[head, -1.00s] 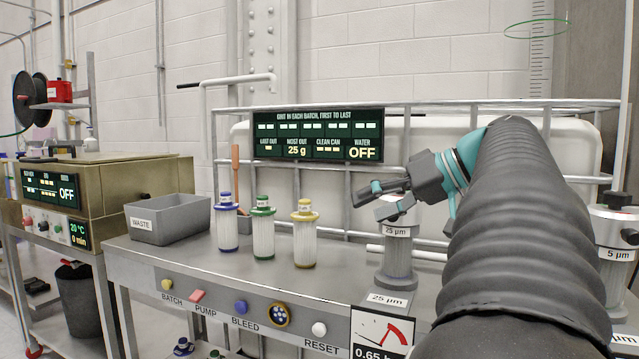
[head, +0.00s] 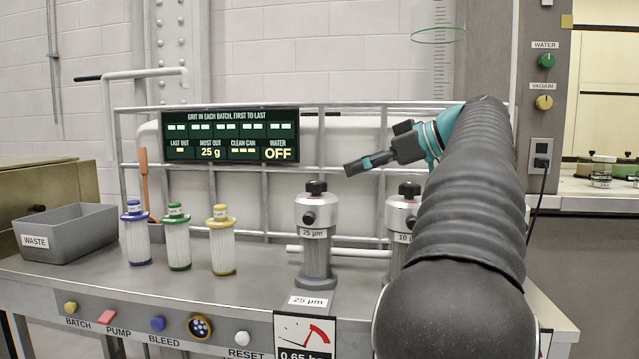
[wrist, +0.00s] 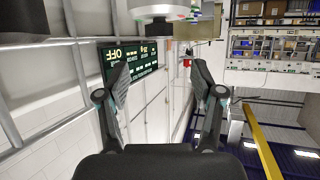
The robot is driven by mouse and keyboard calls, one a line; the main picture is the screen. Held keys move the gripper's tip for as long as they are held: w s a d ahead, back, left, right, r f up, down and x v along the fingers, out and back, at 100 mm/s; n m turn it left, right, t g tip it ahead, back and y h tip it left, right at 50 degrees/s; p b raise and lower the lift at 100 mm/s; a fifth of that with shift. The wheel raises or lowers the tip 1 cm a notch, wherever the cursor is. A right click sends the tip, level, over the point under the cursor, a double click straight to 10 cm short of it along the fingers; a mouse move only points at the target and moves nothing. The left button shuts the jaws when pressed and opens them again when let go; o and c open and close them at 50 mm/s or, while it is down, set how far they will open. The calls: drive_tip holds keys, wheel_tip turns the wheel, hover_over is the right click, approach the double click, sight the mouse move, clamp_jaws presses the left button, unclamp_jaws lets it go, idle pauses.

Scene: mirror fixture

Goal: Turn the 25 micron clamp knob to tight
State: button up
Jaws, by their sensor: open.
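The 25 µm housing (head: 316,250) stands upright on the steel bench in the head view, with a grey cap and a clear lower body. A black knob (head: 316,187) sits on top of its cap, and a smaller black knob (head: 309,217) is on its front. I cannot tell from the picture how tight either is. My gripper (head: 350,168) is up and to the right of the top knob, pointing left, apart from it. In the wrist view the two fingers (wrist: 160,80) are spread with nothing between them.
The 10 µm housing (head: 402,222) stands to the right, partly behind my arm. Blue, green and yellow-capped filters (head: 178,243) and a grey waste bin (head: 65,235) are on the left. A display panel (head: 230,136) hangs on the frame behind. Bench between filters and housing is clear.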

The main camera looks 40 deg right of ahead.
sight(320, 182)
drive_tip(key=x, duration=1.1)
drive_tip(key=shift+w+f, duration=0.1)
drive_tip(key=shift+w, duration=0.05)
drive_tip(key=c, duration=1.2)
